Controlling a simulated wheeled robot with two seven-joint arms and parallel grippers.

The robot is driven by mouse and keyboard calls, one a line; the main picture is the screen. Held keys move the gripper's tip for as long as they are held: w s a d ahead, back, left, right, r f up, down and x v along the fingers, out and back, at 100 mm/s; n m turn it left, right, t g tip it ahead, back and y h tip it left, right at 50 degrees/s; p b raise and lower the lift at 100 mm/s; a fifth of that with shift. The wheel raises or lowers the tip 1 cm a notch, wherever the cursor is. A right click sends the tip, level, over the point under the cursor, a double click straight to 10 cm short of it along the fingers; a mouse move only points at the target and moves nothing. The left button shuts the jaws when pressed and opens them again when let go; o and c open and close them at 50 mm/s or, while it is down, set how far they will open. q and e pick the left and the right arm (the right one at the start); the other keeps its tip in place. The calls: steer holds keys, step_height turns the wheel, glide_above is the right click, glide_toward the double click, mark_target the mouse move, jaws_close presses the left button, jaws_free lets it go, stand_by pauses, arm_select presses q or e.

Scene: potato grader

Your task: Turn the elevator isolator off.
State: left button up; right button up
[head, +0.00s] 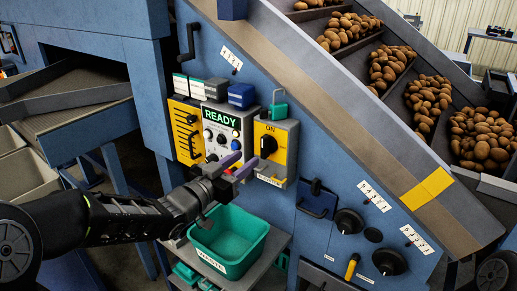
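The isolator is a yellow-faced box (285,142) on the blue machine side, marked ON at its top. Its black rotary knob (268,146) sits at the middle of the face, and a label is on its lower edge. A green padlock-like piece (278,108) is on top of the box. My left gripper (249,158) has purple fingers spread apart with nothing between them. Its tips are just left of and below the knob in the picture; whether they touch the box I cannot tell. My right gripper is not in view.
A control panel reading READY (214,115) and a yellow slotted panel (185,130) are left of the isolator. A green waste bin (230,240) stands below on a shelf. A sloping conveyor with potatoes (385,65) rises behind. Black knobs (349,221) are at the lower right.

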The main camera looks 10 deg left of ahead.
mark_target(262, 147)
arm_select(q)
steer(key=p+x, duration=0.1)
steer(key=x, duration=0.6)
steer(key=shift+w, duration=0.3)
steer(key=shift+c, duration=0.2)
jaws_close()
